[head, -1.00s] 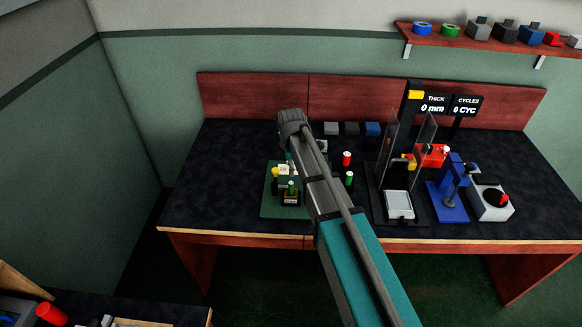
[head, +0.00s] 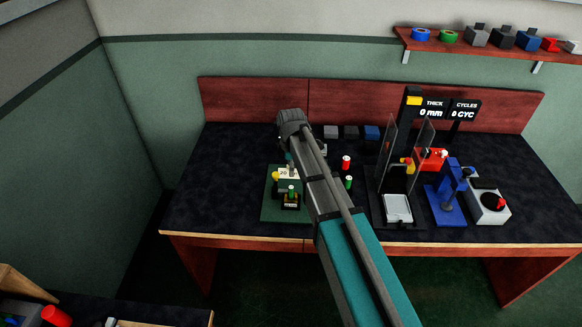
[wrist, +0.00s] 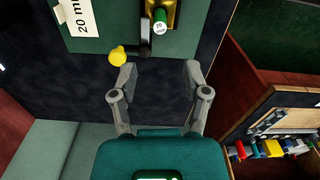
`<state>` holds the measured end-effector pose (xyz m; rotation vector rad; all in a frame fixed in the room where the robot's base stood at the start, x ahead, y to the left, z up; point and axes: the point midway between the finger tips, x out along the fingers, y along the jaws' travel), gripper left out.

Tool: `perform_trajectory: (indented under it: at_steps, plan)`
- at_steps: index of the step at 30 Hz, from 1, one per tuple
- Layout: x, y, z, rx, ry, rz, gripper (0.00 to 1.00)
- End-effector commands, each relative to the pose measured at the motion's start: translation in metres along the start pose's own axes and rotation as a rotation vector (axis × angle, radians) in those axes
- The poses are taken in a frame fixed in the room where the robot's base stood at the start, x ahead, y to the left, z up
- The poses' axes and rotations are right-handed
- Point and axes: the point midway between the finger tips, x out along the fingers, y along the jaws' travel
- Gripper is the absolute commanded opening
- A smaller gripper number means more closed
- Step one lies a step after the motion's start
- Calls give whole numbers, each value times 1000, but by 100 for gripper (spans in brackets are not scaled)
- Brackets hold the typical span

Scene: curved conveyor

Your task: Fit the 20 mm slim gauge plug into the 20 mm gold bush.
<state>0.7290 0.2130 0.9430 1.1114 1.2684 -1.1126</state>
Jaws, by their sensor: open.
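A green plug (wrist: 160,18) with a white marked end face stands at a gold part (wrist: 176,8) in the wrist view. I take these as the slim gauge plug and the gold bush, but I cannot tell how deep the plug sits. In the head view a green top (head: 291,189) shows above a dark labelled block (head: 290,201) on the green plate (head: 269,212). My gripper (wrist: 160,75) is open and empty, with its fingers apart below the plug in the wrist picture. In the head view my arm hides most of the gripper.
A yellow knob (wrist: 117,56) on a black arm is close to the left finger. A white 20 mm card (wrist: 78,17) lies beside it. A clear-sided press (head: 397,208) stands farther right.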

Motion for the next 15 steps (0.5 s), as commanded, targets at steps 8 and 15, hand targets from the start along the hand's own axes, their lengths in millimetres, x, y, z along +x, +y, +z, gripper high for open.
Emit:
perform_trajectory:
  at_steps: [8,15]
  plan:
    - [0,-1,1,7,0,0,61]
    - [0,-21,25,155,0,0,61]
